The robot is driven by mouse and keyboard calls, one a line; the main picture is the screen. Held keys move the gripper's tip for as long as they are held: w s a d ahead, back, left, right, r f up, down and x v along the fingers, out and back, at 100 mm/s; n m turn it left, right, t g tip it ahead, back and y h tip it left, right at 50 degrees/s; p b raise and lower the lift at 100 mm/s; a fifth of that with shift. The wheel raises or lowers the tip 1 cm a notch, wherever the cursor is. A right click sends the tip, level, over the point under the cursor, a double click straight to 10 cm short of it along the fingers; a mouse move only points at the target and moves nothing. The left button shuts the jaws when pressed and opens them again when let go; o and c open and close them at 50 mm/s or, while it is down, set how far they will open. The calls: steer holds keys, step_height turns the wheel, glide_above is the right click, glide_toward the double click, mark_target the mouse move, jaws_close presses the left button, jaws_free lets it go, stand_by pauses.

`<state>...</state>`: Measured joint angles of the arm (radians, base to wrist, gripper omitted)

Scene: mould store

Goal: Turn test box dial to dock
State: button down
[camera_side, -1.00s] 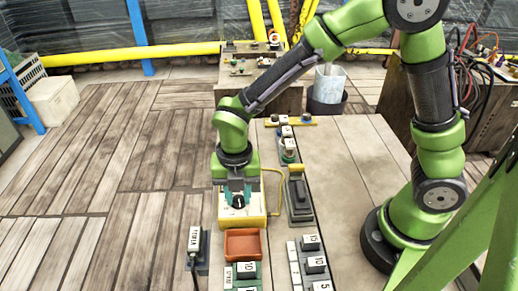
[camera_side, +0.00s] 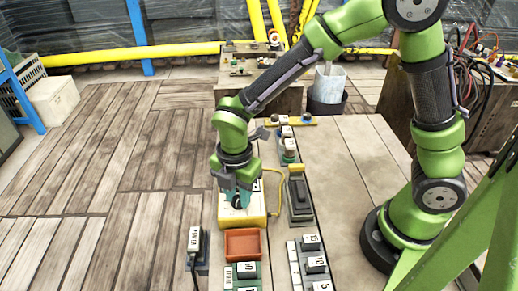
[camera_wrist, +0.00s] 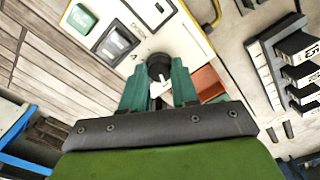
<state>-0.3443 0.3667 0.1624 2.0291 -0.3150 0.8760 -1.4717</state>
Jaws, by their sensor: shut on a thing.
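The test box is a yellow-edged box with a pale face (camera_side: 256,213), standing near the table's left edge in the side view. The black round dial (camera_wrist: 159,64) sits on this face, with a white pointer mark. My gripper (camera_wrist: 160,88) has green fingers shut on the dial from both sides. In the side view my gripper (camera_side: 241,199) covers the dial. Which position the pointer is at cannot be read.
An orange tray (camera_side: 243,243) sits just in front of the test box. A dark lever unit (camera_side: 299,196) stands close on its right. A labelled switch block (camera_side: 196,246) is at front left. Numbered blocks (camera_side: 316,264) lie at front right. The table's middle right is clear.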

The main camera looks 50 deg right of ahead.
steer(key=m, duration=0.4)
steer(key=shift+m, duration=0.3)
steer(key=m, duration=0.4)
steer(key=shift+m, duration=0.3)
steer(key=m, duration=0.4)
steer(key=shift+m, duration=0.3)
steer(key=m, duration=0.8)
steer(key=shift+r, duration=0.1)
steer(key=m, duration=0.4)
steer(key=shift+m, duration=0.3)
steer(key=m, duration=0.3)
steer(key=shift+m, duration=2)
